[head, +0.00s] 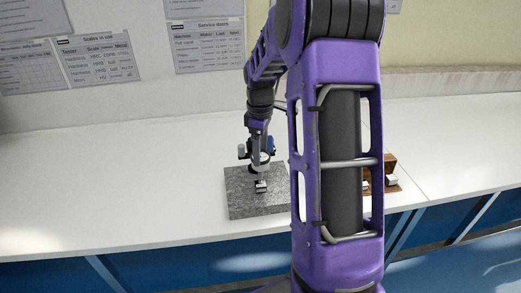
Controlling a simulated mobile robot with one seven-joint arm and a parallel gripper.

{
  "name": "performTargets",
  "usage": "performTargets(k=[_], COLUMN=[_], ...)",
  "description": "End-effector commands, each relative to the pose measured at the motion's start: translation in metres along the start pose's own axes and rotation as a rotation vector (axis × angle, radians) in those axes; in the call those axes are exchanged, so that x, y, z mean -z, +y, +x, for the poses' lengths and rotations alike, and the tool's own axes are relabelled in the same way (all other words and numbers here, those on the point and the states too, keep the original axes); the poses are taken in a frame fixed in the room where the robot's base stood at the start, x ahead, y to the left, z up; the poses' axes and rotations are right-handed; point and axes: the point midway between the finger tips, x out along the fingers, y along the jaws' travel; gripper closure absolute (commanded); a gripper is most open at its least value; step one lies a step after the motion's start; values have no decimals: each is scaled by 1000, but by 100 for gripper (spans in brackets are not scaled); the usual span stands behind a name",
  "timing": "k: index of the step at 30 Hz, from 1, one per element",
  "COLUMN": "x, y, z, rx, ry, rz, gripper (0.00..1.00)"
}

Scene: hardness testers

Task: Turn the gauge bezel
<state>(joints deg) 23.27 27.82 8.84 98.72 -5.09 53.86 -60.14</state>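The hardness tester (241,151) is a small device with blue and grey parts, standing on a grey speckled stone block (240,201) on the white bench. My gripper (261,154) is over the tester from above, at the end of my purple arm. The gripper and the tester overlap in this view, so I cannot tell whether the fingers touch it or are open or shut. The gauge bezel is too small and too covered to make out clearly.
A brown wooden holder (390,166) with small light blocks stands right of the stone block, partly hidden by my arm. The white bench top (110,185) is clear on the left. Printed sheets (98,60) hang on the wall behind. Blue cabinet fronts lie below the bench edge.

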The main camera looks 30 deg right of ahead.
Motion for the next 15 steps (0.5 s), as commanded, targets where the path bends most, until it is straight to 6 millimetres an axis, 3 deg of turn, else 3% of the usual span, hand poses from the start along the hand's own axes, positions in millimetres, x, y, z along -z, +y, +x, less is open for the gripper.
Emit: performTargets(k=[2,11,15], x=[1,0,0], y=[1,0,1], z=[-1,-1,-12], rx=[-4,-2,-2], ry=[2,1,1], rz=[0,1,1], gripper=[15,15,15])
